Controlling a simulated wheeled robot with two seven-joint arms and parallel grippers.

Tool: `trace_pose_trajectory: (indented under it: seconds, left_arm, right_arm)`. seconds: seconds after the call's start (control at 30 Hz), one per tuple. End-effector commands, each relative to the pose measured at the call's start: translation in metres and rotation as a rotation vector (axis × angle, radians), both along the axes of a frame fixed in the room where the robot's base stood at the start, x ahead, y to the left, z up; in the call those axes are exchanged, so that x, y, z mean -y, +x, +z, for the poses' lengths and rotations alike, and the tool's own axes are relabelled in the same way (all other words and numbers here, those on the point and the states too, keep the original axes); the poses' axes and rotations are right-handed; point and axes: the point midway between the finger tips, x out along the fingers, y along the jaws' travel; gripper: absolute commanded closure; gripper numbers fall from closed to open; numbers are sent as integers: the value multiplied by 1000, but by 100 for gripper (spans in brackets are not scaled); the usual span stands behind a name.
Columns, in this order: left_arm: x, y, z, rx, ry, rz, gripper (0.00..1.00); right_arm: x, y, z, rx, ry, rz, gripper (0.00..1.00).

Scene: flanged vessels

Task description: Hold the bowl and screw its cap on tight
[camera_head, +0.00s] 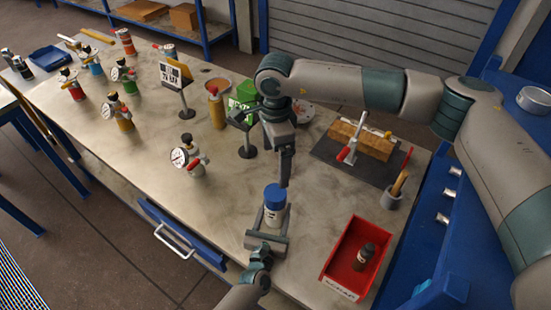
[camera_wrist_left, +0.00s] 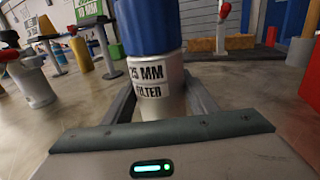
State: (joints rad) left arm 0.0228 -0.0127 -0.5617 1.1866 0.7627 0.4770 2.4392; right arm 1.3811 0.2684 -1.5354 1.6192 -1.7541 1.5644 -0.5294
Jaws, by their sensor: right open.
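The bowl (camera_head: 272,215) is a pale cylinder standing upright near the table's front edge; in the left wrist view its label (camera_wrist_left: 150,78) reads "25 MM FILTER". The blue cap (camera_head: 274,196) sits on top of the bowl; in the left wrist view the cap (camera_wrist_left: 148,25) is cut off by the top edge. I cannot tell how tight it is. My left gripper (camera_head: 270,228) has a finger on each side of the bowl and is shut on it. My right gripper (camera_head: 285,180) is open and points down just above the cap, slightly to its right; its fingers overlap in the head view.
A red tray (camera_head: 345,275) with a dark bottle (camera_head: 364,257) is at right. A dark mat (camera_head: 330,155) with a wooden block (camera_head: 366,142) lies behind. Several vessels with gauges, including one (camera_head: 188,158), stand to the left. The table's front left is clear.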

Motion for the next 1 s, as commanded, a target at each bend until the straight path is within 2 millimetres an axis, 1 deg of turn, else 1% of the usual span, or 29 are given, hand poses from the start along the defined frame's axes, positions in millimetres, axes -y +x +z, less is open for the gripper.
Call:
trace_pose_trajectory:
  seconds: [0.03, 0.07, 0.4, 0.57, 0.77, 0.97, 1.0]
  left_arm:
    - [0, 0, 0, 0, 0, 0, 35]
    - [0, 0, 0, 0, 0, 0, 28]
    - [0, -1, 0, 0, 0, 0, 28]
    - [-2, -6, -1, -1, -1, 0, 28]
    - [-7, -26, -3, -1, -1, 0, 28]
    - [-14, -58, -4, -1, -1, 0, 28]
    - [-16, -66, -5, -2, 0, 0, 28]
  right_arm:
    - [0, 0, 0, 0, 0, 0, 7]
    - [0, 0, 0, 0, 0, 0, 7]
    - [0, 0, -1, 0, 0, 0, 7]
    - [0, 0, -3, 0, 0, 0, 7]
    - [0, 0, -9, 0, 0, 0, 7]
    - [0, 0, -20, 0, 0, 0, 7]
    - [0, 0, -23, 0, 0, 0, 7]
